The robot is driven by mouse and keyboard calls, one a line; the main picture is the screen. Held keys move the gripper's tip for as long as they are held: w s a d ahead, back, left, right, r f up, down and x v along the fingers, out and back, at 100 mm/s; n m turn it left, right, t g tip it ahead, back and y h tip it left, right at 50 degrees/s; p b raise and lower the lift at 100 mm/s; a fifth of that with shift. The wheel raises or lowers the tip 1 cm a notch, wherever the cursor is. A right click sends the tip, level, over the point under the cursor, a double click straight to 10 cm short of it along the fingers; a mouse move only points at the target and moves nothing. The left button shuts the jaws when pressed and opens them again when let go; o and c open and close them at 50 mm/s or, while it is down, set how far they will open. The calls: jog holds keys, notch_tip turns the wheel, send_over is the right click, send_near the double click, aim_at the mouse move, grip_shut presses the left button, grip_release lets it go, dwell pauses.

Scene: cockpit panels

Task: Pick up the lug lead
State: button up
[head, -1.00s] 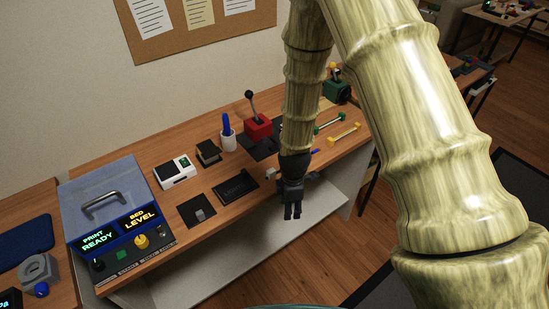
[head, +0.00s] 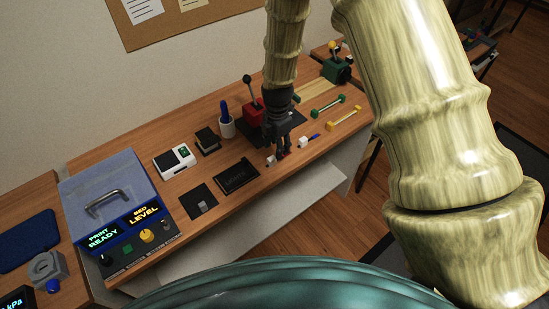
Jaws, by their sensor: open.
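I cannot make out a lug lead for certain. Small pieces lie on the bench around my gripper (head: 280,158): a white piece (head: 269,161) just to its left, and a white block (head: 302,142) with a blue piece (head: 315,136) to its right. One of these may be the lead; they are too small to tell. My gripper points down over the front part of the bench (head: 240,204), between the white pieces. Its jaws are open and nothing shows between them. My gripper and arm hide part of the bench behind.
A red lever box (head: 249,118) and dark mat stand behind my gripper. A black tray (head: 237,177) lies to its left. Green (head: 328,107) and yellow (head: 344,119) handled bars lie to its right. A blue-framed printer (head: 110,195) stands at the left end.

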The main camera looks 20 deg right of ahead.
jog(key=shift+s+f, duration=0.1)
jog(key=shift+f, duration=0.4)
jog(key=shift+a+f+p, duration=0.15)
jog(key=shift+f+p, duration=0.45)
jog(key=shift+f, duration=0.1)
jog(key=shift+a+f+p, duration=0.15)
jog(key=shift+f+p, duration=0.4)
jog(key=shift+f, duration=0.1)
jog(key=shift+f+p, duration=0.4)
jog(key=shift+f, duration=0.9)
grip_shut()
